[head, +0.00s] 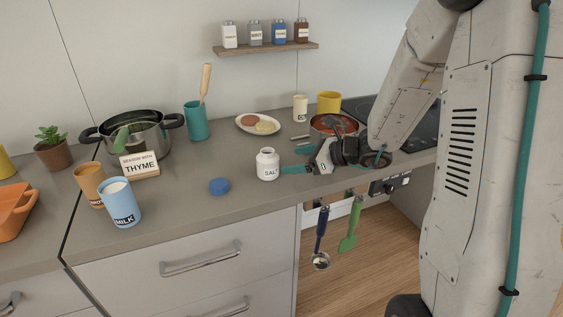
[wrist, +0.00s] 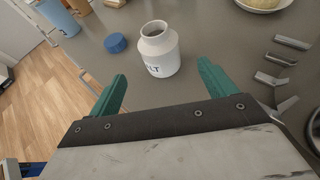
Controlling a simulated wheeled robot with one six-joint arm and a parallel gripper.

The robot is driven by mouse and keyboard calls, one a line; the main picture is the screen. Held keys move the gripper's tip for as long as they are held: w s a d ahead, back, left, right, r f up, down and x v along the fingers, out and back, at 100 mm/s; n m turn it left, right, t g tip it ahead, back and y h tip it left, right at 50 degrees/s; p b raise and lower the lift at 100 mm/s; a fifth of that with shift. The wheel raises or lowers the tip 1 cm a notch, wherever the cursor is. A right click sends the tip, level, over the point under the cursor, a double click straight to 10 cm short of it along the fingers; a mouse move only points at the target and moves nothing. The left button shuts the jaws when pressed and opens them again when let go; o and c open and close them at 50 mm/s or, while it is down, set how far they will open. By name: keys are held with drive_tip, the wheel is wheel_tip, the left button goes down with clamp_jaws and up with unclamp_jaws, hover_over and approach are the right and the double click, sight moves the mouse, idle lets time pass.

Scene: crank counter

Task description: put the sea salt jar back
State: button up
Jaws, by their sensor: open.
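The sea salt jar (head: 267,166) is white, labelled SALT, and stands upright on the counter without a lid. In the wrist view the jar (wrist: 159,52) stands just beyond my gripper's fingertips, between their lines, with its open mouth showing. A round blue lid (head: 219,186) lies on the counter left of the jar; it also shows in the wrist view (wrist: 116,43). My gripper (head: 296,162) is low over the counter, right of the jar. In the wrist view its teal fingers (wrist: 162,80) are spread apart with nothing between them.
A wall shelf (head: 268,48) holds several small jars. A milk cup (head: 120,203), orange cup (head: 89,185), THYME sign (head: 140,166) and pot (head: 136,132) stand left. A plate (head: 258,124) lies behind the jar. Metal pieces (wrist: 284,66) lie right of my gripper.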

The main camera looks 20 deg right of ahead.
drive_tip(key=shift+v, duration=1.05)
drive_tip(key=s+a+r+n+g, duration=0.4)
drive_tip(key=s+a+n, duration=0.2)
drive_tip(key=s+n, duration=0.15)
drive_tip(key=s+a+r+n+g, duration=0.3)
drive_tip(key=s+a+r+n, duration=0.15)
drive_tip(key=s+n, duration=0.3)
drive_tip(key=s+d+r+n+h, duration=0.1)
drive_tip(key=s+d+n+h, duration=0.2)
drive_tip(key=s+n, duration=0.3)
drive_tip(key=s+d+r+n+g+h, duration=0.1)
drive_tip(key=s+d+n+h, duration=0.1)
drive_tip(key=s+n+h, duration=0.4)
drive_tip(key=s, duration=0.3)
drive_tip(key=shift+s+d+r, duration=0.25)
drive_tip(key=shift+d+r, duration=0.05)
drive_tip(key=shift+d, duration=0.05)
